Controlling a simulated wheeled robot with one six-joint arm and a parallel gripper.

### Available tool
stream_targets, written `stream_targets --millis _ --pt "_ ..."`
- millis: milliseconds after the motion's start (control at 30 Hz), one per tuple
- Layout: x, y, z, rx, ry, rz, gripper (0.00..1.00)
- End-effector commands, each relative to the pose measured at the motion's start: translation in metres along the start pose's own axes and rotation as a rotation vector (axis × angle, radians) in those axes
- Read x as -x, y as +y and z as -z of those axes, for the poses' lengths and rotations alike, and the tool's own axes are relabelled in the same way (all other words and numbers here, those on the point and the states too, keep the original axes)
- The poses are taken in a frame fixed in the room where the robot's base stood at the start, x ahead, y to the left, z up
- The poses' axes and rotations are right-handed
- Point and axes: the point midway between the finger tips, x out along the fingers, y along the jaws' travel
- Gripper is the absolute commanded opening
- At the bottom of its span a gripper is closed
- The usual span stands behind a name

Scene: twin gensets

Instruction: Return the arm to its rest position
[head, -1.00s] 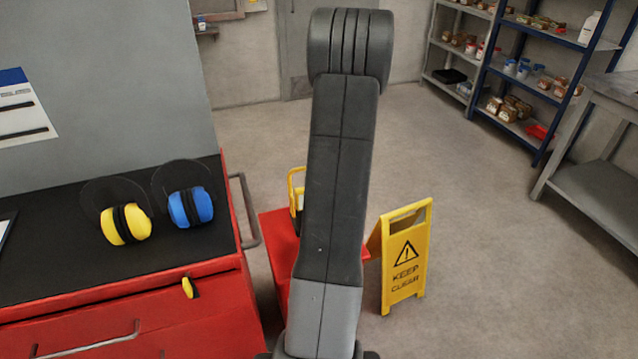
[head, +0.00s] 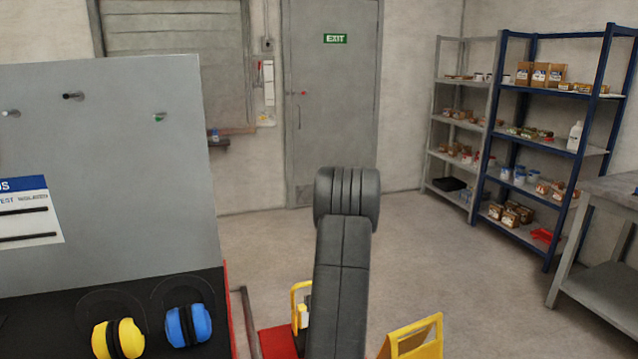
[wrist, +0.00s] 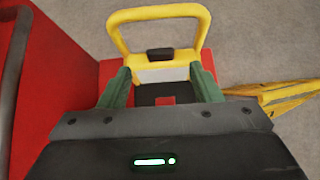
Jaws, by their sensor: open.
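My arm stands up in the lower middle of the head view, its dark links in front of the floor and the grey door; my gripper is hidden there. In the wrist view my gripper (wrist: 160,92) shows two green fingers spread apart, with nothing held between them. Beyond the fingers is a yellow-handled item (wrist: 158,14) with a black part, on a red surface (wrist: 60,95). In the head view the yellow handle (head: 294,300) shows just left of my arm, above the red surface (head: 277,342).
A yellow warning sign (head: 418,335) stands right of my arm. Yellow earmuffs (head: 128,338) and blue earmuffs (head: 193,325) lie on a black top at the left, below a grey panel (head: 130,130). Blue shelves (head: 597,115) and a grey bench (head: 612,190) are at right. Floor between is clear.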

Motion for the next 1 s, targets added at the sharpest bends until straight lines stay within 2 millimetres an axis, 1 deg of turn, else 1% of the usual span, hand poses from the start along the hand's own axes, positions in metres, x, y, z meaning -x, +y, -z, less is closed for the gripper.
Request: stream_targets --millis 33,200,400,633,1000 --pt "-0.008 0.0 0.0 0.0 0.002 -0.001 0.58" --pt "-0.032 0.0 0.0 -0.002 0.001 -0.001 0.58" --pt "-0.052 0.0 0.0 0.0 0.001 -0.001 0.58" --pt "-0.061 0.0 0.0 -0.001 0.0 0.0 0.58" --pt "-0.06 0.0 0.0 -0.001 0.0 0.0 0.58"
